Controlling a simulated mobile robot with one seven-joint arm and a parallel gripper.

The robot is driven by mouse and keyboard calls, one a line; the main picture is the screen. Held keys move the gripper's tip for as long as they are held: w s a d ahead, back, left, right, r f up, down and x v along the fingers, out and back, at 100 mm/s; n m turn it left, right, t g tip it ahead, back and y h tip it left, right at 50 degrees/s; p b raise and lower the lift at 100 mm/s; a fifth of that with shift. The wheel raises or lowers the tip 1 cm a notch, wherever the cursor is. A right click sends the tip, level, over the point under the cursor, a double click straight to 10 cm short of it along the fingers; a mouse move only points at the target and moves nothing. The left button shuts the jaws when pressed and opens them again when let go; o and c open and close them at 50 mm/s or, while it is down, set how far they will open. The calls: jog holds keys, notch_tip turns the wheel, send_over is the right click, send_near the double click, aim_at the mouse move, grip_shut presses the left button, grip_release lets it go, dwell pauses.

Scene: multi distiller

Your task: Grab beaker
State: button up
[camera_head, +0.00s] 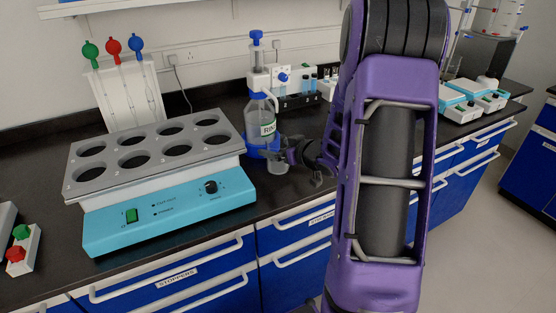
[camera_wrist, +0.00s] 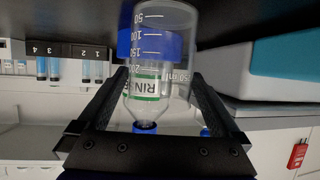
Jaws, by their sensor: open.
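The beaker (camera_head: 277,162) is clear glass and stands on the black bench in front of the rinse bottle in the head view. In the wrist view, which is upside down, the beaker (camera_wrist: 158,18) shows white volume marks. My gripper (camera_head: 300,154) is at the beaker's right side in the head view. In the wrist view my gripper (camera_wrist: 158,75) is open, with one finger on each side of the beaker. Whether the fingers touch the glass cannot be told. The rinse bottle (camera_head: 262,120) with its blue base shows through the beaker in the wrist view.
A turquoise device with a grey holed rack (camera_head: 160,200) stands left of the beaker. A small rack with blue-liquid vials (camera_head: 298,100) is behind. Blue, red and green-topped pieces (camera_head: 115,60) stand at the back left. The bench's front edge (camera_head: 290,210) is close.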

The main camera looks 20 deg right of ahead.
jog(key=shift+w, duration=0.15)
jog(key=c, duration=1.4)
jog(key=shift+a+r, duration=0.1)
jog(key=shift+r, duration=0.2)
